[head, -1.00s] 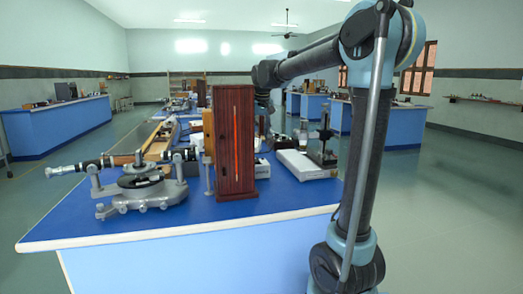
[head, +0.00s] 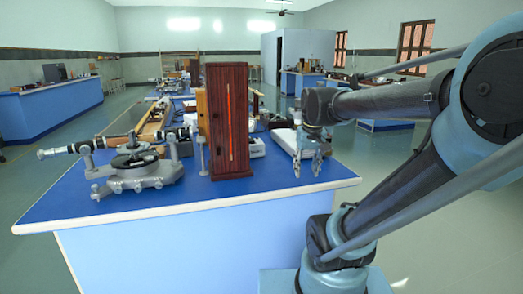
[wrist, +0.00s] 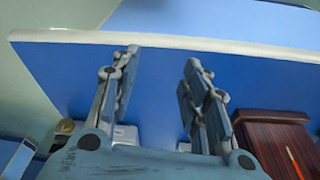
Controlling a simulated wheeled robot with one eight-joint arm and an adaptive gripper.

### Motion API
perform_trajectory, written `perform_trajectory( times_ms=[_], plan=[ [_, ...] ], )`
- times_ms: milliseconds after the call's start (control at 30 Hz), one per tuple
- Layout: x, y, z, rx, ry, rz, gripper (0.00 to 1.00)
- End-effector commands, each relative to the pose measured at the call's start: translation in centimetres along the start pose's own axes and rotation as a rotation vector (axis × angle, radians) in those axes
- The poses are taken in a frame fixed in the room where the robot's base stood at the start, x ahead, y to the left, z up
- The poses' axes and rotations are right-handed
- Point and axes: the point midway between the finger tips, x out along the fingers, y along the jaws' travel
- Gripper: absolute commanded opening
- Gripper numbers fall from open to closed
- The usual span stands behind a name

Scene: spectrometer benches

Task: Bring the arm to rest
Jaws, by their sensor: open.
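My gripper (head: 308,167) hangs from the bent arm with its fingers pointing down, above the right part of the blue bench (head: 262,181). Its two fingers are apart and nothing is between them. In the wrist view, my gripper (wrist: 158,85) shows spread fingers over the bare blue bench top (wrist: 62,72) and its pale edge. Whether the fingertips touch the bench cannot be told.
A tall dark red wooden box (head: 229,122) with a glowing slit stands left of my gripper; its top also shows in the wrist view (wrist: 270,135). A spectrometer (head: 135,165) stands at the left. A white box (head: 287,138) lies behind my gripper.

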Motion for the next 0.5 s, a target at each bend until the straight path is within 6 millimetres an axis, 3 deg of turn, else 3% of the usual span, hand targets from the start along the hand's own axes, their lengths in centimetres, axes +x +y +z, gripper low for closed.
perform_trajectory(
  times_ms=[100, 300, 500],
  plan=[
    [2.2, 1.0, 4.1, 0.023, -0.007, 0.005, 0.42],
    [5.9, 1.9, 9.9, 0.056, -0.020, 0.012, 0.42],
    [8.3, 2.3, 13.2, 0.074, -0.029, 0.016, 0.42]
  ],
)
